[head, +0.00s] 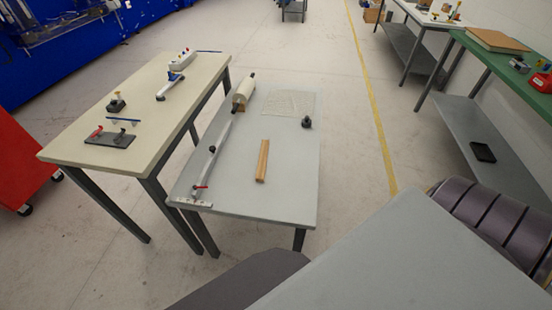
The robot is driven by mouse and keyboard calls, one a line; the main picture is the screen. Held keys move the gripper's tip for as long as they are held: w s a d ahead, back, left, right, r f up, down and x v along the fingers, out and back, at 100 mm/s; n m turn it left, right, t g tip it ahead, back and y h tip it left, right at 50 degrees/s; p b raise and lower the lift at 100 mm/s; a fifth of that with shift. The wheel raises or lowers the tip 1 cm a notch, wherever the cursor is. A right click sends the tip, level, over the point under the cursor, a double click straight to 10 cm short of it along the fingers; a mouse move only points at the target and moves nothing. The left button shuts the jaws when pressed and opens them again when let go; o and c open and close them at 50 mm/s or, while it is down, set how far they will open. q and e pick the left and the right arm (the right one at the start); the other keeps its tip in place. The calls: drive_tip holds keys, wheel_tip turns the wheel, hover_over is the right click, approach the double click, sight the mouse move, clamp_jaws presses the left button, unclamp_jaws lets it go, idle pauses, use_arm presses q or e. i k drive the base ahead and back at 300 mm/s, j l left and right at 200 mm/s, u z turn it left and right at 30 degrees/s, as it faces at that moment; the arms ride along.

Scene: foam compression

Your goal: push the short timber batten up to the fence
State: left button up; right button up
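The short timber batten (262,161) lies flat near the middle of the light grey table (290,205). A long pale bar that looks like the fence (211,163) runs along the table's left side, with a red-handled fitting (198,188) at its near end. The batten lies to the right of the bar, with a clear gap between them, and points roughly away from me. Neither of my grippers shows in the head view. Parts of my own body fill the lower right.
A cream table (150,115) with tools stands to the left. A green-topped bench (480,58) is at right. Floor between is clear.

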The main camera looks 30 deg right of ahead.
sight(260, 175)
drive_tip(key=k+j+z, duration=0.1)
drive_tip(key=z, duration=0.85)
